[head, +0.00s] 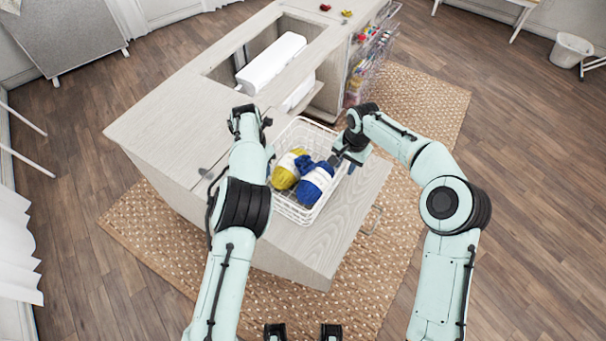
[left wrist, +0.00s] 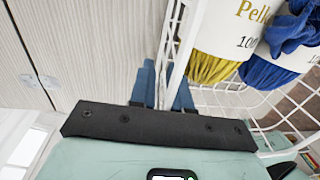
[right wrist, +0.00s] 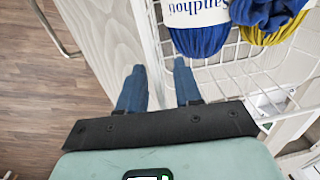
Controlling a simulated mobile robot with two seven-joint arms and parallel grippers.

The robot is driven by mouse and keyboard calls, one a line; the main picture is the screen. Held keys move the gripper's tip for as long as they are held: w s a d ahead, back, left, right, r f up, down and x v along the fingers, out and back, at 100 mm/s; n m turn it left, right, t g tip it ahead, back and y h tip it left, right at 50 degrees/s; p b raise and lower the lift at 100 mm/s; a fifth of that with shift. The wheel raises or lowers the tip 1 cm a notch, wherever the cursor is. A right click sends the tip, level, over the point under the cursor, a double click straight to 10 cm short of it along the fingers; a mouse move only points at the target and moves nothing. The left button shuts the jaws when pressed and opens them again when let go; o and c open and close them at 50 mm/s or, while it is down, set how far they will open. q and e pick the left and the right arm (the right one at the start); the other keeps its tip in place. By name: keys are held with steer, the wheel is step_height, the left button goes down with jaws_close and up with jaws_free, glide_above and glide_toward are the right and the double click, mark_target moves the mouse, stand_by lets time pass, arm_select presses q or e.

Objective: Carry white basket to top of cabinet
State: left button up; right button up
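The white basket (head: 296,213) is a wire basket holding a yellow yarn ball (head: 284,178) and a blue yarn ball (head: 316,184). It sits on a pale wood surface at the near right part of the cabinet (head: 165,130). My left gripper (left wrist: 163,90) is at the basket's left side, its fingers close together with the white rim (left wrist: 174,65) between them. In the head view its fingertips are hidden by my arm. My right gripper (right wrist: 160,85) is at the right side, fingers apart, with the rim (right wrist: 153,45) running between them.
The cabinet top has an opening with a white sewing machine (head: 270,62) in it. Small red and yellow items (head: 346,13) lie at the far end. A rack of colourful supplies (head: 366,60) hangs on the right side. The cabinet top's left part is bare.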

arm_select(q)
steer(key=c, duration=0.3)
arm_select(e)
steer(key=c, duration=0.3)
arm_select(q)
jaws_close()
arm_select(e)
jaws_close()
steer(key=shift+r, duration=0.1)
stand_by(0.4)
